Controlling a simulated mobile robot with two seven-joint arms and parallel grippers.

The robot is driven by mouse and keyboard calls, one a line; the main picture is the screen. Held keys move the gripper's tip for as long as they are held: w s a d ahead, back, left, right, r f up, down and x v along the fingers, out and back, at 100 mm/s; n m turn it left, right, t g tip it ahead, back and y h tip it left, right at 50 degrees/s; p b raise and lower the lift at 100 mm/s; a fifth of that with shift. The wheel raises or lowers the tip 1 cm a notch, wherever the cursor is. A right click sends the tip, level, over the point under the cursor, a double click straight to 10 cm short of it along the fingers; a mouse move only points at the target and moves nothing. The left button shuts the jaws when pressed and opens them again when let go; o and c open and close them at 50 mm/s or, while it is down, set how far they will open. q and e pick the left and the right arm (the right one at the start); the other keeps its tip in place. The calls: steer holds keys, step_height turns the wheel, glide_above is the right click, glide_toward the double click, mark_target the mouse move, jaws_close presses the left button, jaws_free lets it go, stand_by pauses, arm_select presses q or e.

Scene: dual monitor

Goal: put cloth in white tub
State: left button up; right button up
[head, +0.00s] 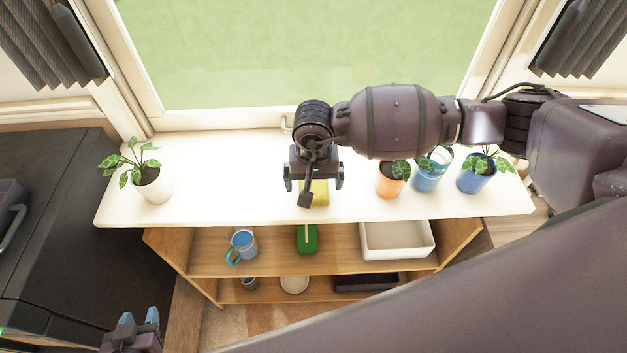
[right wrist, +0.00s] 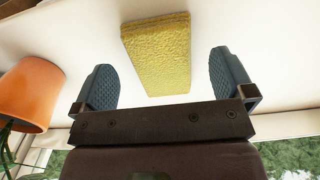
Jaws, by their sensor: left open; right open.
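The yellow cloth (head: 320,190), a thick rectangular block, lies on the white top of the shelf unit below the window. The white tub (head: 397,254), open and rectangular, stands on the shelf under that top, to the right. My right gripper (head: 314,184) points down over the cloth and partly hides it in the head view. In the right wrist view the cloth (right wrist: 158,55) lies between and beyond the two open fingers, with gaps on both sides. My left gripper (head: 139,317) is open and empty at the lower left, away from the shelves.
A potted plant in white (head: 153,185) stands left on the top. An orange pot (head: 390,186) and two blue pots stand right, near my right arm. A blue mug (head: 242,244) and a green box (head: 306,240) share the tub's shelf. The top left of the cloth is clear.

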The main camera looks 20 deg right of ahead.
mark_target(314, 187)
steer(key=shift+f, duration=1.1)
steer(key=c, duration=1)
step_height(314, 187, up, 20)
steer(key=shift+c, duration=0.2)
steer(key=d+f+n, duration=0.3)
steer(key=d+f, duration=0.3)
steer(key=d, duration=0.1)
steer(key=shift+w+f+b, duration=0.25)
steer(key=shift+w+b, duration=0.15)
steer(key=shift+b, duration=0.05)
